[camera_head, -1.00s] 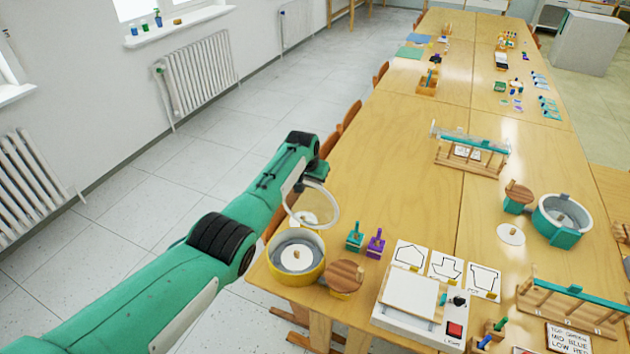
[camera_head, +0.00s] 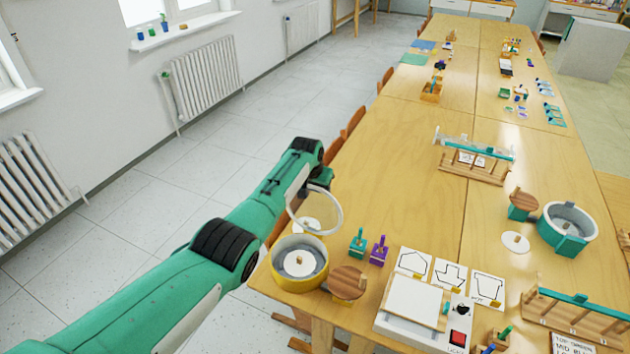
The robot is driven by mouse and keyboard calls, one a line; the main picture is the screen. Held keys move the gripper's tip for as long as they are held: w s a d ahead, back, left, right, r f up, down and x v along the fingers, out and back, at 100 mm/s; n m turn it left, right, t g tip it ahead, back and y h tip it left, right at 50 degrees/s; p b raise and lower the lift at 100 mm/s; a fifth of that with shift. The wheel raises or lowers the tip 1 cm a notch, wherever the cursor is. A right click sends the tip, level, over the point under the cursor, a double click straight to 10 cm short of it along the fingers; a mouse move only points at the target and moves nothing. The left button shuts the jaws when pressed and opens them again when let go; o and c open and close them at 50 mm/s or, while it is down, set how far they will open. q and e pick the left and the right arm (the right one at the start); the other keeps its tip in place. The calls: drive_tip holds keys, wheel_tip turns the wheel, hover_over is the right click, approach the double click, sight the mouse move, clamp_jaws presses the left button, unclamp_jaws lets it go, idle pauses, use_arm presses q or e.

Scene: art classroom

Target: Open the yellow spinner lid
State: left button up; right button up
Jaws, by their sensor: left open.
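The yellow spinner (camera_head: 272,277) is a round yellow tub with a grey inside and a white disc with a wooden knob in it. It stands at the near left corner of the table. Its clear, pale-rimmed lid (camera_head: 340,222) stands tilted up above the tub's far side, so the tub is uncovered. My left gripper (camera_head: 323,177) is open at the lid's upper edge; its fingers are small and partly hidden, and I cannot tell whether they touch the lid. My right gripper is not in view.
A round wooden piece (camera_head: 347,283) and green and purple pegged blocks (camera_head: 379,250) stand close right of the spinner. A white light box (camera_head: 412,307) and shape cards (camera_head: 450,267) lie further right. A teal spinner (camera_head: 567,244) is at the right.

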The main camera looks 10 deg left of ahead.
use_arm(q)
drive_tip(key=shift+s+r, duration=0.15)
drive_tip(key=shift+r, duration=0.4)
drive_tip(key=b+v, duration=0.2)
drive_tip(key=v, duration=1)
drive_tip(key=shift+s+r, duration=0.15)
drive_tip(key=shift+r, duration=0.05)
drive_tip(key=shift+a, duration=0.15)
